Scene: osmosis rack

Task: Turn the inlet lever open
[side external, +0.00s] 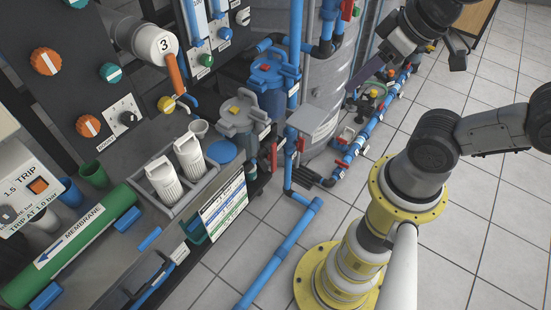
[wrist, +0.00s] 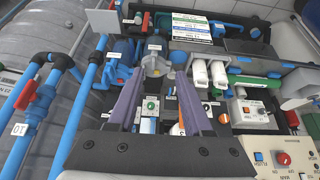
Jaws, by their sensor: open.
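Several red lever handles show on the blue pipework; no readable label tells me which is the inlet lever. In the side external view a red lever (side external: 300,145) sits on the upright blue pipe, and another red handle (side external: 274,156) is just left of it. In the wrist view a large red lever (wrist: 42,95) lies slanted on a blue pipe at the left. My gripper (wrist: 160,76) is open and empty, its two fingers apart in the middle of the wrist view. In the side external view my gripper (side external: 360,80) hangs at the upper right, apart from these levers.
Blue filter housings (side external: 270,80) and a metal tank (side external: 330,70) stand near the pipes. A bench with white bottles (side external: 190,155) and a green membrane tube (side external: 70,250) is at the left. A blue floor pipe (side external: 280,255) crosses bare tiles.

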